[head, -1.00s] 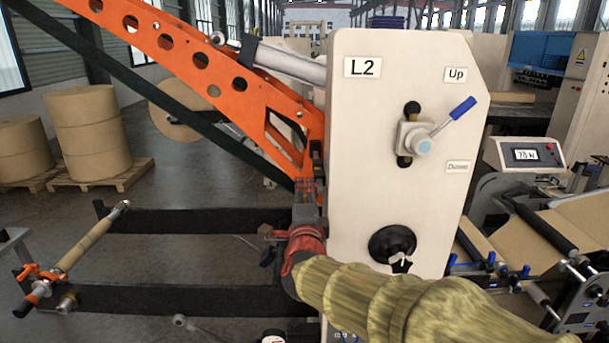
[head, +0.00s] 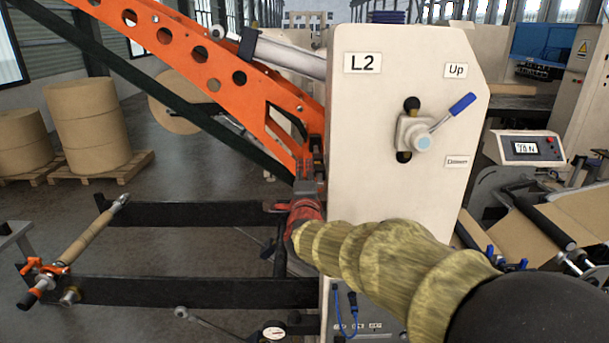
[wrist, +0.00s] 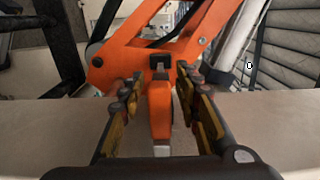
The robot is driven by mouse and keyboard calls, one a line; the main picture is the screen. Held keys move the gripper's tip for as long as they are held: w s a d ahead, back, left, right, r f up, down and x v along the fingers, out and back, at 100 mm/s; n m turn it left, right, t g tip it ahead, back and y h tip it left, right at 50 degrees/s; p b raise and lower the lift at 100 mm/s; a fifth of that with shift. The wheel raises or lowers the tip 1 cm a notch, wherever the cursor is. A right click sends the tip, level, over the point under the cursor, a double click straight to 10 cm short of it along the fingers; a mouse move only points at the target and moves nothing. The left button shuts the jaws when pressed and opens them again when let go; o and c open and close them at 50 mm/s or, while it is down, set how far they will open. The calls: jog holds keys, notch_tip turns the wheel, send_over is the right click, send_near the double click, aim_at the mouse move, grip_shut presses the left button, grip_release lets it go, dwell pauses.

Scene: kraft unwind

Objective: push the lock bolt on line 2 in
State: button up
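The line 2 stand (head: 350,130) is a cream cabinet marked L2, with a perforated orange arm (head: 215,75) running down to its left side. My gripper (head: 305,208) is at the arm's lower end, beside the cabinet's left edge, below a grey bracket (head: 306,187). In the wrist view my gripper (wrist: 163,112) is open, its two fingers on either side of an orange lug (wrist: 160,108) with a small black block (wrist: 160,63) above it. A gap shows on both sides of the lug. I cannot make out the lock bolt for certain.
A blue-handled lever (head: 450,112) sits on the cabinet face between the Up and Down labels. Two black beams (head: 190,215) and a core shaft (head: 88,235) are at the lower left. A round gauge (head: 274,331) is at the bottom. Paper rolls (head: 85,125) stand behind.

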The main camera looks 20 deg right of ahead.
jog(key=shift+c, duration=1.2)
grip_shut()
jog(key=shift+f, duration=0.1)
